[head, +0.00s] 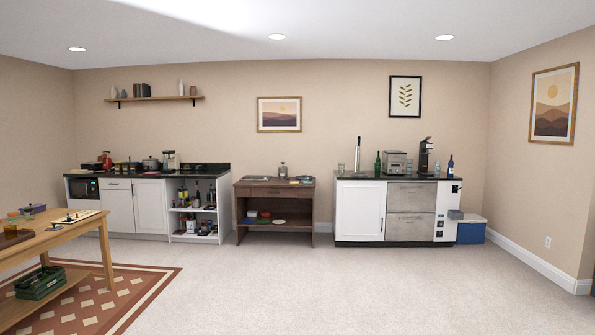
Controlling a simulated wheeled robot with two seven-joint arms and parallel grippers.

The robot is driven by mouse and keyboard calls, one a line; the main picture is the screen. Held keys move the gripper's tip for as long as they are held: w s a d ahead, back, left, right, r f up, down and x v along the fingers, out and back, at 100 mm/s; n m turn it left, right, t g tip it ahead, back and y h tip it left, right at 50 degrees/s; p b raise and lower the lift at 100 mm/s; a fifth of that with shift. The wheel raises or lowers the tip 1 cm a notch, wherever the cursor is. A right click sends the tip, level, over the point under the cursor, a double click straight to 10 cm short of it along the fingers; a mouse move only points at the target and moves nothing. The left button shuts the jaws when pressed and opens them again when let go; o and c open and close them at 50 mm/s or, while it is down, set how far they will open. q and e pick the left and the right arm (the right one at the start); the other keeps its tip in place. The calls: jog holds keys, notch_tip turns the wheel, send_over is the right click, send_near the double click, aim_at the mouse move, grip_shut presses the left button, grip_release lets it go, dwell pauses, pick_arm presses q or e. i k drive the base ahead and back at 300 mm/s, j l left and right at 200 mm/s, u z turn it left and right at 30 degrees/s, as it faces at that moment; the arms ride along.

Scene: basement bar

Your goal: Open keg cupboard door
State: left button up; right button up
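A bar counter (345,177) with a dark top stands against the back wall, right of centre. A white cupboard door (359,211) fills its left front and looks shut. A tall metal tap (358,155) stands on the top above this door, so it appears to be the keg cupboard. Its handle is too small to make out. To the right of the door are two steel drawer fronts (411,193), both shut. Neither of my grippers is in view, and the counter is across the room from me.
Open pale carpet (330,285) lies between me and the counter. A wooden table (75,231) on a patterned rug (135,285) stands at the left. A dark wooden stand (240,215) is left of the counter; a blue cooler (470,234) is at its right.

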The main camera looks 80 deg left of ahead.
aim_at(362, 203)
jog(key=u, duration=2.05)
